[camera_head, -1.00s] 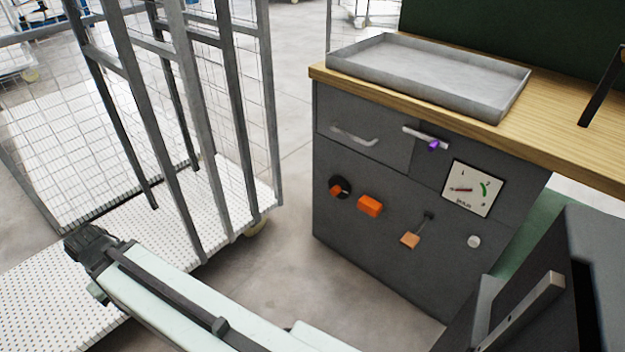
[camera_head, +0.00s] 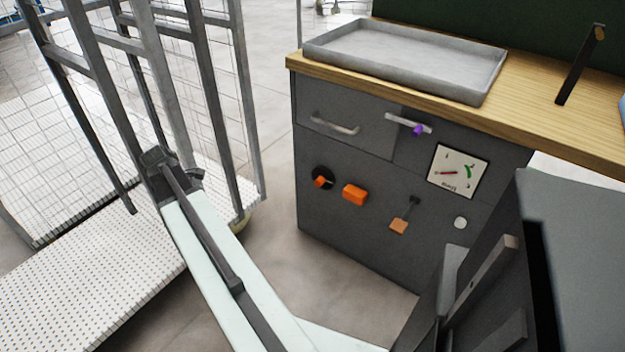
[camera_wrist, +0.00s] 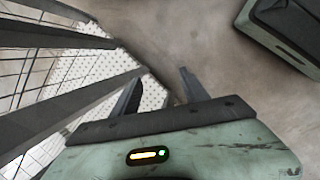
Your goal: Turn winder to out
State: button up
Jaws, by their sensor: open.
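The dark grey cabinet (camera_head: 340,240) carries the controls on its front. A black round knob with an orange handle (camera_head: 322,178) is at its left. An orange block (camera_head: 355,194) is just right of it, and a dark lever with an orange end (camera_head: 399,226) sits further right. Which one is the winder I cannot tell for sure. In the wrist view my gripper (camera_wrist: 160,80) is open and empty, with its two fingers apart over the floor. The head view shows my arm left of the cabinet, well apart from the controls. The wrist view shows no control.
A wire cage trolley (camera_head: 185,100) stands left, close behind my arm's end. A metal tray (camera_head: 400,55) lies on the wooden top (camera_head: 530,110). A drawer handle (camera_head: 335,124), a dial (camera_head: 458,170) and a white button (camera_head: 460,223) are on the cabinet. Bare floor lies before it.

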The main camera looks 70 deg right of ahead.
jog(key=s+d+n+g, duration=0.1)
jog(key=s+d+n, duration=0.1)
jog(key=s+d, duration=0.55)
jog(key=s+d+n+g, duration=0.15)
jog(key=s+d, duration=0.25)
jog(key=d, duration=0.6)
jog(key=n, duration=0.4)
send_near(317, 179)
notch_tip(317, 179, down, 2)
jog(key=shift+g+h, duration=0.4)
jog(key=shift+g, duration=0.05)
jog(key=b+x, duration=0.6)
jog(key=x, duration=0.1)
jog(key=shift+f+b, duration=0.3)
jog(key=shift+b, duration=0.05)
jog(key=shift+s+d+f+b, duration=0.2)
jog(key=shift+s+f+b, duration=0.05)
jog(key=shift+f+b, duration=0.1)
jog(key=shift+r, duration=0.1)
grip_shut()
